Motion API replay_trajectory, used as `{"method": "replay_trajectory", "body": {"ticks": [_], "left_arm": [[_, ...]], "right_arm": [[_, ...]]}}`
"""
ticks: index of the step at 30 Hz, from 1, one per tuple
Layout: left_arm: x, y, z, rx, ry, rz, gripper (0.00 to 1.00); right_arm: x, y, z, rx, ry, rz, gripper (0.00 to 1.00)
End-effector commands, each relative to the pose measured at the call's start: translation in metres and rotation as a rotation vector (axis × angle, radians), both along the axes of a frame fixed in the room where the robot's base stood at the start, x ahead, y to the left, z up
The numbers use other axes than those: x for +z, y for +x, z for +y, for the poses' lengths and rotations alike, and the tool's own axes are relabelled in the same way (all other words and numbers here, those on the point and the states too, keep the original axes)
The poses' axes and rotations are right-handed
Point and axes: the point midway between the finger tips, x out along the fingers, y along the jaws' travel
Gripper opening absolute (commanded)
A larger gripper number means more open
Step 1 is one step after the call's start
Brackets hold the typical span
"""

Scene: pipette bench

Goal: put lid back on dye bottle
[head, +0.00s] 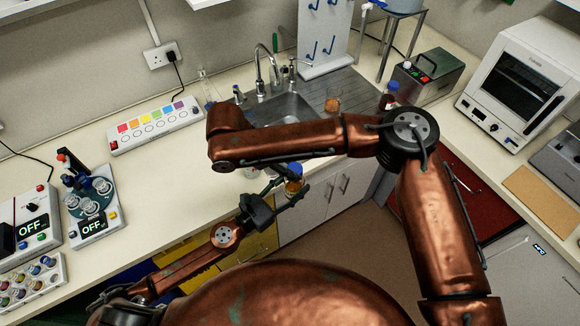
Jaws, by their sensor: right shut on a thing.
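An amber bottle (293,188) shows below my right forearm, near the front edge of the bench. My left gripper (285,191) comes in from the lower left, and its dark fingers lie around the bottle's body and appear closed on it. A blue lid (294,169) shows at the top of the bottle. My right gripper (281,170) is mostly hidden behind my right forearm. Its visible dark parts are at the lid, and it is shut on it. Whether the lid sits fully on the neck cannot be told.
A sink (283,108) with a tap lies behind my forearm. A strip with coloured squares (155,126) lies at left, with a tube device (92,205) nearer. A microwave-like oven (520,85) stands at right.

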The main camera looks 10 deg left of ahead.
Motion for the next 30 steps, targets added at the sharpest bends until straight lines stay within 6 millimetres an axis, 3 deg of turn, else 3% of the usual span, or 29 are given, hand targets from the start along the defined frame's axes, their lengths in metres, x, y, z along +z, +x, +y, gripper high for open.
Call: {"method": "replay_trajectory", "body": {"ticks": [4, 5, 12, 23, 30], "left_arm": [[0.001, 0.000, 0.000, 0.000, -0.002, -0.001, 0.00], [0.001, 0.000, 0.000, 0.000, -0.002, -0.001, 0.00], [0.001, 0.000, 0.000, 0.000, -0.001, -0.002, 0.00], [0.001, 0.000, 0.000, 0.000, -0.001, -0.001, 0.00], [0.001, 0.000, 0.000, 0.000, -0.001, -0.001, 0.00]], "right_arm": [[0.000, -0.001, 0.001, 0.004, 0.002, 0.002, 0.22], [0.000, -0.001, 0.001, 0.004, 0.002, 0.002, 0.34], [0.000, -0.001, 0.000, 0.004, 0.002, 0.001, 0.51], [0.005, 0.000, 0.000, 0.004, 0.001, 0.000, 0.51], [0.035, 0.001, 0.000, 0.004, 0.002, -0.002, 0.51]]}}
